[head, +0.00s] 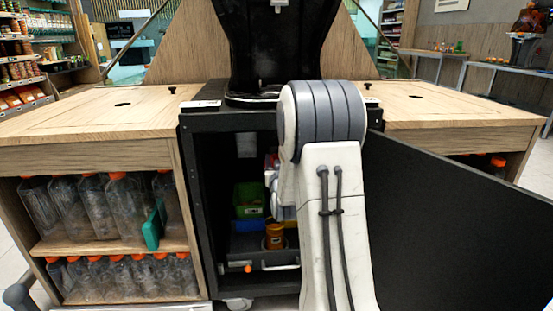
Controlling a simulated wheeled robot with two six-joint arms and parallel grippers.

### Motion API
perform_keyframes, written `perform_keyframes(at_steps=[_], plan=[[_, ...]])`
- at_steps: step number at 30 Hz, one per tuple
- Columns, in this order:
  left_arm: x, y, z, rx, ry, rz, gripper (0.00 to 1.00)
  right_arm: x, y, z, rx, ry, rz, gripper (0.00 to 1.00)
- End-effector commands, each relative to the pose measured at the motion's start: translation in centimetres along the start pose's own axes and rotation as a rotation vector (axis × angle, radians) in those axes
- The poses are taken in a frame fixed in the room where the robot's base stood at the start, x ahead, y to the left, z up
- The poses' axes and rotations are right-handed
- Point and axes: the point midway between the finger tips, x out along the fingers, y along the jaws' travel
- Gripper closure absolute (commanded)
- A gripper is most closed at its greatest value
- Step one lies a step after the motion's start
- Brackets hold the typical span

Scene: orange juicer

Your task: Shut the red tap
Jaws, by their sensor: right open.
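No thing in the head view shows clearly as a red tap. A small orange-red piece (248,268) sits low at the front of the open black cabinet (192,200), beside a pale bar; I cannot tell whether it is the tap. My right arm rises in front of the cabinet and covers its right part. My right gripper (278,212) is open, mostly hidden behind my arm, at the cabinet opening above an orange-brown jar (275,238). I cannot tell whether it touches anything. My left gripper is not in view.
The cabinet's black door (460,225) stands open to the right. A green box (249,196) is inside. A black machine (270,45) stands on top. Wooden counters flank it; bottles with orange caps (125,205) fill the left shelves, with a teal piece (153,228) before them.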

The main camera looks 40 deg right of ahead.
Motion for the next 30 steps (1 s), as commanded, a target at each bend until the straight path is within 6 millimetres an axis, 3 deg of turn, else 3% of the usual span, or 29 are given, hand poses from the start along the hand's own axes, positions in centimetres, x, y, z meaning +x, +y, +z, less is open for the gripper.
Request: perform_keyframes(at_steps=[7,11,23,30], plan=[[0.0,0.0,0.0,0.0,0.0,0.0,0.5,0.05,0.01,0.03,0.0,-0.001,0.0,0.53],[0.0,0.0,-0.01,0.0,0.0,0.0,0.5,0.04,0.01,0.03,0.0,-0.001,0.0,1.0],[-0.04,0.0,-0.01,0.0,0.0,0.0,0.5,0.02,-0.09,0.02,-0.035,-0.001,0.001,1.0],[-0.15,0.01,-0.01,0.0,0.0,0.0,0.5,0.02,-0.47,0.07,-0.168,-0.002,0.0,1.0]])
